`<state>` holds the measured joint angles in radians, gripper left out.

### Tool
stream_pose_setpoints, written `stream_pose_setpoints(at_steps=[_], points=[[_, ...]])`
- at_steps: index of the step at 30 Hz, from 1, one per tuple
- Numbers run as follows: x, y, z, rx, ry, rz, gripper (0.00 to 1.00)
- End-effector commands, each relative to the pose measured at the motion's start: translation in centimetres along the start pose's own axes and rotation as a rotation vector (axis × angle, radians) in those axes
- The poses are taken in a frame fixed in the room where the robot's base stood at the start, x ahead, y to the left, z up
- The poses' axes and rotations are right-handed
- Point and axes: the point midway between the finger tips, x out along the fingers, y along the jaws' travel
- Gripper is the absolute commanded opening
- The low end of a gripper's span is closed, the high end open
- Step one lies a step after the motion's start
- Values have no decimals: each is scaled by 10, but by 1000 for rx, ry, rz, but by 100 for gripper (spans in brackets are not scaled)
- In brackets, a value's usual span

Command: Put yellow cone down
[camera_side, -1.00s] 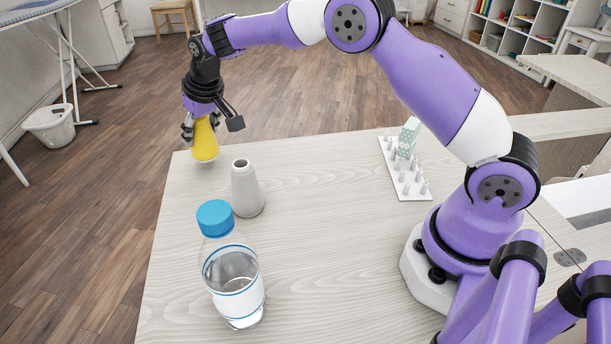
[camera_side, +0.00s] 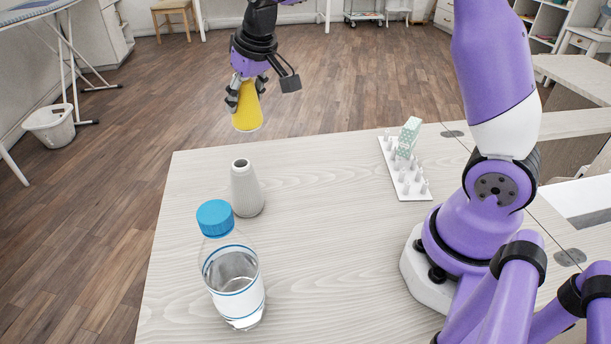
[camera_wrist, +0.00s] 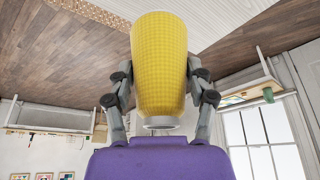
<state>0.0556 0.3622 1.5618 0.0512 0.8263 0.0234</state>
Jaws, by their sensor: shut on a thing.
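The yellow cone (camera_side: 247,108) is in my gripper (camera_side: 246,94), wide end down and slightly tilted. It hangs in the air, near the far left part of the table in the side view, clear of the tabletop. In the wrist view the yellow cone (camera_wrist: 159,62) fills the middle, with a finger of my gripper (camera_wrist: 160,92) on each side of it. The fingers are shut on it.
A pale grey cone (camera_side: 246,190) stands upright on the table (camera_side: 320,240) at left. A clear bottle with a blue cap (camera_side: 232,268) stands in front of it. A white peg rack (camera_side: 405,182) with a green dotted block (camera_side: 408,138) is at back right. The table's middle is clear.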

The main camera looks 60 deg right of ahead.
Motion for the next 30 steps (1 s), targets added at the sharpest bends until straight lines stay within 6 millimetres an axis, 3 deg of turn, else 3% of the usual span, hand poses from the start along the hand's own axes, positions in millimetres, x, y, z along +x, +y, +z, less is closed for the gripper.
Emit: stream_pose_setpoints(at_steps=[1, 3, 7, 13, 24, 30], points=[[-2, 21, 5, 18, 2, 5, 19], [-4, 41, 12, 27, 3, 5, 19], [-1, 59, 23, 34, 4, 4, 19], [35, 62, 40, 35, 2, 2, 19], [82, 61, 58, 34, 4, 3, 19], [87, 61, 60, 34, 8, 3, 19]])
